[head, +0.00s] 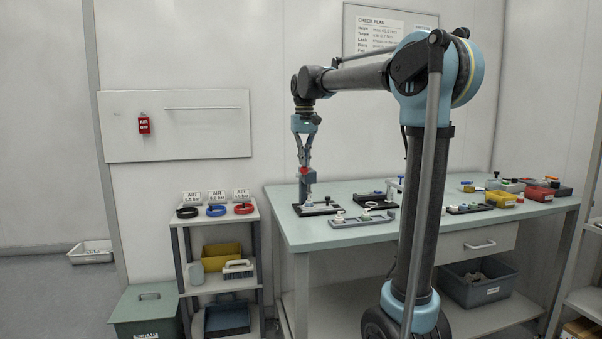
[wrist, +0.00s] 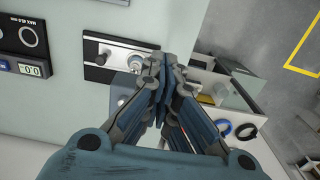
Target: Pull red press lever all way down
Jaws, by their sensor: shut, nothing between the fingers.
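The press (head: 308,188) stands on a black base plate (head: 318,210) at the left end of the workbench in the head view. A small red part, seemingly the lever's end (head: 304,171), shows high on the press. My gripper (head: 304,163) points down just above this red part, fingers together and empty. I cannot tell whether the fingertips touch it. In the wrist view my gripper (wrist: 166,72) is shut, and the black base plate (wrist: 100,58) shows beyond it. The fingers hide most of the press there, and the lever is not clear.
Colored bins (head: 538,193) stand at the bench's right end. A small shelf (head: 216,225) with black, blue and red rings stands left of the bench.

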